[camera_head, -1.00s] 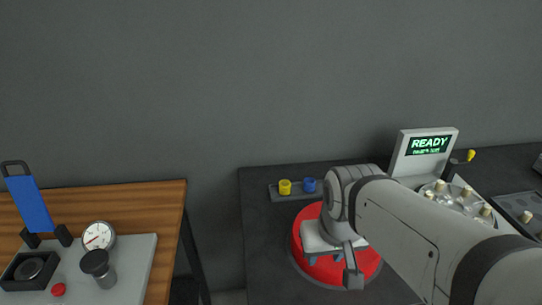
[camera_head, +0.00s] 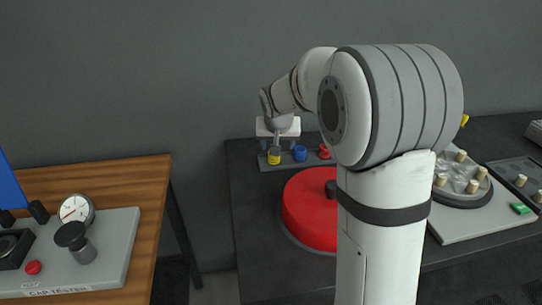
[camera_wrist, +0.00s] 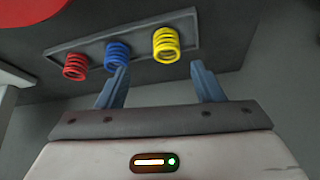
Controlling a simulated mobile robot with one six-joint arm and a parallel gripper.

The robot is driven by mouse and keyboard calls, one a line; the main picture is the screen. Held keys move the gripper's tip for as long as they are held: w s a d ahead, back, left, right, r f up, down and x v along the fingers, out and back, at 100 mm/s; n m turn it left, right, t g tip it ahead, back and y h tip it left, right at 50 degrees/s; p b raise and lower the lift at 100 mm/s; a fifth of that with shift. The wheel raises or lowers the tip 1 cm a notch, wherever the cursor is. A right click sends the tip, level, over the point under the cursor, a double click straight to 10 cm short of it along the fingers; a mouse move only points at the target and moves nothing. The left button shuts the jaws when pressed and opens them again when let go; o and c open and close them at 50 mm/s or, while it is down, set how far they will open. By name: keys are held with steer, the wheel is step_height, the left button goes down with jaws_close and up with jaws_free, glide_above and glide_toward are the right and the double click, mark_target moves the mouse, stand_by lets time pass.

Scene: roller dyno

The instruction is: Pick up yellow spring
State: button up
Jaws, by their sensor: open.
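The yellow spring (camera_head: 274,158) stands at the left end of a grey tray, and it also shows in the wrist view (camera_wrist: 166,44). My gripper (camera_head: 277,143) is just above it in the head view. In the wrist view my gripper (camera_wrist: 159,70) is open and empty. Its two blue-grey fingers are spread to either side of the yellow spring's line, and the spring appears beyond the tips, nearer the right one. I see no contact. The fingers partly cover the spring's top in the head view.
The blue spring (camera_head: 300,154) and red spring (camera_head: 324,152) stand beside it on the tray (camera_wrist: 138,39). A red round drum (camera_head: 308,212) lies in front. My arm hides part of the dark bench. A wooden table (camera_head: 142,175) with a cap tester is at left.

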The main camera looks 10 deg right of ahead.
steer(key=shift+w+f, duration=0.7)
steer(key=shift+w, duration=0.1)
steer(key=x, duration=0.7)
steer(key=shift+a, duration=0.35)
steer(key=shift+r, duration=0.1)
steer(key=shift+c, duration=0.2)
steer(key=c, duration=1)
step_height(320, 180, up, 13)
steer(key=p, duration=0.2)
steer(key=shift+p, duration=0.3)
steer(key=shift+c, duration=0.2)
